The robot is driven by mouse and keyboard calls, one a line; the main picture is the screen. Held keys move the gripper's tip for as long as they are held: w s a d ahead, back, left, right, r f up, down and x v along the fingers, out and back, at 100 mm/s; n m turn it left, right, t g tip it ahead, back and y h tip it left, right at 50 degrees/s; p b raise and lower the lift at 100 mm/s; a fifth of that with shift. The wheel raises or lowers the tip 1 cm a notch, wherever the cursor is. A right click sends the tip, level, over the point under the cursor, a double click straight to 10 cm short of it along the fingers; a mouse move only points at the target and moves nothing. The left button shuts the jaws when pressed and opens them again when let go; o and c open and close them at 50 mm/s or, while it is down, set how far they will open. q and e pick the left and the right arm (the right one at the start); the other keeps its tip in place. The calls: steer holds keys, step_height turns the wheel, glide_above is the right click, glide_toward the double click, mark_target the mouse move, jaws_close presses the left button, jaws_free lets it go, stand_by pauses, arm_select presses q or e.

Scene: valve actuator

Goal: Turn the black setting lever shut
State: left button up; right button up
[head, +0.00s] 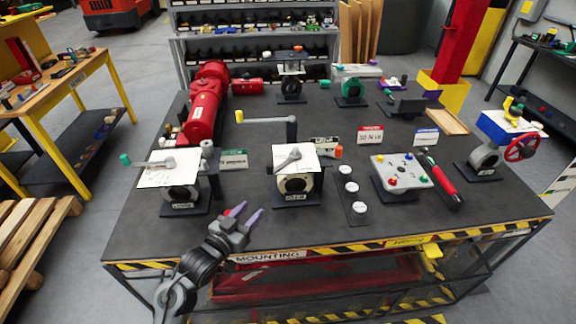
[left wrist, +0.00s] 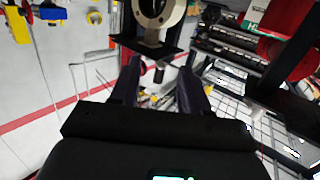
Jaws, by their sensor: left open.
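My left gripper (head: 245,213) is open and empty above the front of the dark table, between the left valve and the middle valve and nearer the front edge. Its two fingers also show apart in the left wrist view (left wrist: 160,88). The middle valve (head: 297,184) has a cream top plate with a dark grey lever (head: 288,157) lying slantwise across it. The left valve (head: 181,192) has a white plate and a grey lever (head: 150,163) with a teal knob. I cannot tell for certain which is the black lever. My right gripper is out of view.
A crank with a yellow handle (head: 258,120) rises behind the middle valve. Red pipework (head: 205,105) stands at the back left. White buttons (head: 351,187), a panel with coloured knobs (head: 402,172) and a red-handled tool (head: 440,187) lie to the right. The front strip is clear.

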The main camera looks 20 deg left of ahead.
arm_select(q)
steer(key=t, duration=0.1)
glide_toward(268, 170)
steer(key=w, duration=0.1)
steer(key=x, duration=1)
steer(key=shift+w, duration=0.1)
jaws_close()
